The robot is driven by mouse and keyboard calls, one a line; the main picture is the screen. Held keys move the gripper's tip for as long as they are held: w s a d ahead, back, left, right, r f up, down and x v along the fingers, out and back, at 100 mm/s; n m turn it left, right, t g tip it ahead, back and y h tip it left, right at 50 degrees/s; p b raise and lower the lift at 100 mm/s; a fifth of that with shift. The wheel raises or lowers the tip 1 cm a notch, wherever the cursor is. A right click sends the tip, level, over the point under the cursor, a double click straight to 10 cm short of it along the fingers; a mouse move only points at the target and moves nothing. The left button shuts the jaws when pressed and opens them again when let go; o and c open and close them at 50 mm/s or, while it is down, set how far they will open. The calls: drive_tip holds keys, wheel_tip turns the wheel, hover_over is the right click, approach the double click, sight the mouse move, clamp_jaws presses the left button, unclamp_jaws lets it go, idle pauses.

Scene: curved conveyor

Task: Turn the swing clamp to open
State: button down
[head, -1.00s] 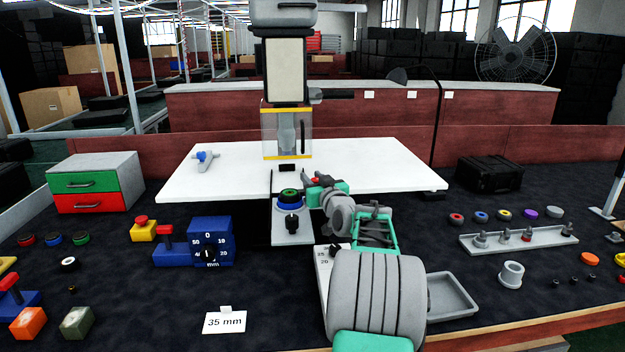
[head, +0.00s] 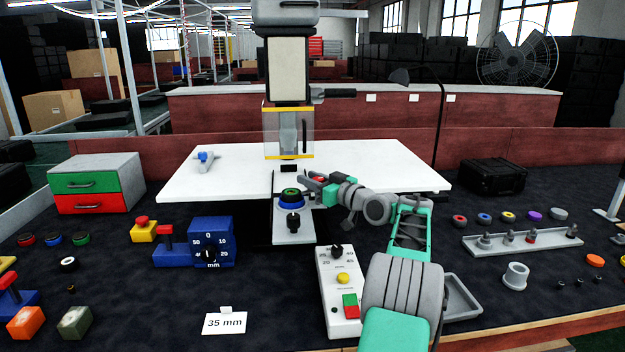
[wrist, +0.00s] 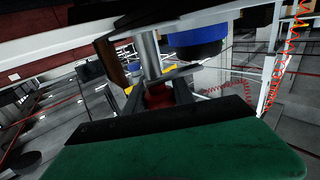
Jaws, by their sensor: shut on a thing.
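In the head view my gripper (head: 313,183) is at the front edge of the white table, just right of the machine's column. It is shut on a small red part (head: 321,179), which I take to be the swing clamp's handle. In the wrist view the red part (wrist: 157,97) sits between the dark fingers, with a silver post (wrist: 149,55) rising above it. A blue round piece (wrist: 195,38) is close beside the post. My gripper and forearm hide much of the clamp in the head view, so its angle is unclear.
A white control box (head: 338,290) stands in front. A grey tool with a blue knob (head: 204,157) lies on the white table (head: 390,172). A peg tray (head: 520,240) is at right.

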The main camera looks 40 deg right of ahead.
drive_tip(key=y+p, duration=0.1)
drive_tip(key=n+y+p, duration=0.1)
drive_tip(key=shift+a+r+n+y+p, duration=0.1)
drive_tip(key=shift+r+n+y+p, duration=0.1)
drive_tip(key=shift+n+y+p, duration=0.15)
drive_tip(key=shift+a+f+n+g+y+p, duration=0.15)
drive_tip(key=shift+n+g+y+p, duration=0.25)
drive_tip(key=shift+y+p, duration=0.4)
drive_tip(key=shift+s+a+p, duration=0.1)
drive_tip(key=shift+p, duration=0.2)
drive_tip(key=c, duration=1.1)
unclamp_jaws()
drive_tip(key=shift+o, duration=0.2)
drive_tip(key=shift+f, duration=0.1)
